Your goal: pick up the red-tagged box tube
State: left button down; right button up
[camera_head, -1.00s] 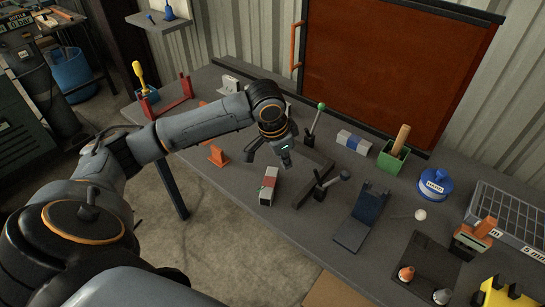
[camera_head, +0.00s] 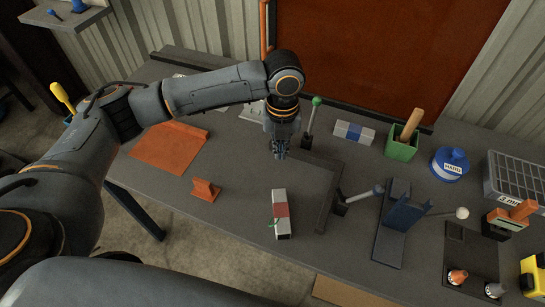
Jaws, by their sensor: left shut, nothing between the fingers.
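The red-tagged box tube (camera_head: 281,226) lies on the grey workbench (camera_head: 240,215) near its front edge. It is pale, with a red band around its middle and a bit of green at its left side. My left gripper (camera_head: 279,154) points down behind the tube, apart from it. Its fingers are shut and empty. A similar box tube with a blue band (camera_head: 353,133) lies farther back to the right. My right gripper is out of view.
A black bar (camera_head: 328,200) and a lever with a grey knob (camera_head: 361,195) stand right of the red-tagged tube. A green-knobbed lever (camera_head: 311,123) stands beside my gripper. An orange block (camera_head: 205,190) and orange sheet (camera_head: 168,150) lie left. Bench between block and tube is clear.

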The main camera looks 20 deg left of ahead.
aim_at(279, 178)
pick_arm(q)
jog(key=f, duration=0.3)
jog(key=shift+s+d+p, duration=0.2)
jog(key=shift+d+p, duration=0.05)
jog(key=shift+p, duration=0.1)
jog(key=f, duration=0.3)
jog(key=f+p, duration=0.1)
jog(key=f, duration=0.1)
jog(key=shift+w+a+f, duration=0.15)
jog(key=shift+a+f, duration=0.1)
jog(key=shift+f, duration=0.05)
jog(key=s+p, duration=0.1)
jog(key=s+d+p, duration=0.1)
jog(key=s, duration=0.1)
jog(key=shift+d, duration=0.1)
jog(key=shift+s+d+f, duration=0.1)
jog(key=shift+s+d, duration=0.05)
jog(key=shift+s, duration=0.25)
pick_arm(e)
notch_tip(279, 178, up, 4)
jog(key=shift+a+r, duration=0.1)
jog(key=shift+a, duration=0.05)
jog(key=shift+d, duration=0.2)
